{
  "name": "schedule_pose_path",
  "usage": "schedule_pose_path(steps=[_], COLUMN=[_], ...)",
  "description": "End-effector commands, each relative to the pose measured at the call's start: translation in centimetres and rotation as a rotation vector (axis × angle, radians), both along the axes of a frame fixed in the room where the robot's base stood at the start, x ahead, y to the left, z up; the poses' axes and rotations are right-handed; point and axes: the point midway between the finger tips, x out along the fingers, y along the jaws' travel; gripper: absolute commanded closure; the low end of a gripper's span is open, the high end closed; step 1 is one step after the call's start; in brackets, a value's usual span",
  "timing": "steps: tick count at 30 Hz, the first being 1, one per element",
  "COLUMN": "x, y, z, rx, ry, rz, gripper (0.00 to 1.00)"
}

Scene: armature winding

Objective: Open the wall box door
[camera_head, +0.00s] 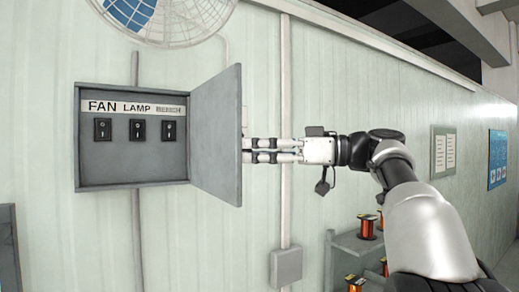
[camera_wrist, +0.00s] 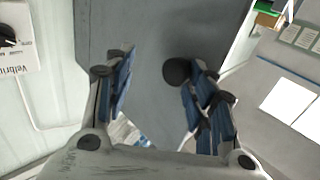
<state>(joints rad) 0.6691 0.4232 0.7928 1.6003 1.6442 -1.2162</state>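The grey wall box (camera_head: 130,163) hangs on the wall at the left in the head view. Its door (camera_head: 217,135) stands swung outward at the box's right side, and the inside shows. My gripper (camera_head: 248,150) is at the door's free edge, coming from the right. In the wrist view the door's grey panel (camera_wrist: 150,25) lies beyond the fingers. A round black knob (camera_wrist: 177,70) shows between my spread fingers (camera_wrist: 160,78), close to the right one. Whether it touches that finger I cannot tell. The fingers are apart and close on nothing.
A fan (camera_head: 165,20) is above. A conduit (camera_head: 285,130) runs down to a small box (camera_head: 286,266). A shelf (camera_head: 355,243) with copper spools (camera_head: 367,227) stands at lower right.

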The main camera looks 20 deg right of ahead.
Motion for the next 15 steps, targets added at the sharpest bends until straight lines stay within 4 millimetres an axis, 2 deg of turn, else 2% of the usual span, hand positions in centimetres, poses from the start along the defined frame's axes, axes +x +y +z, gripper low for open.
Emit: schedule_pose_path(steps=[7,15], x=[-0.4,-3.8], y=[-1.2,-5.7], z=[-0.3,-0.1], rx=[0.0,0.001], ry=[0.006,0.0], rz=[-0.007,-0.007], gripper=[0.55,0.55])
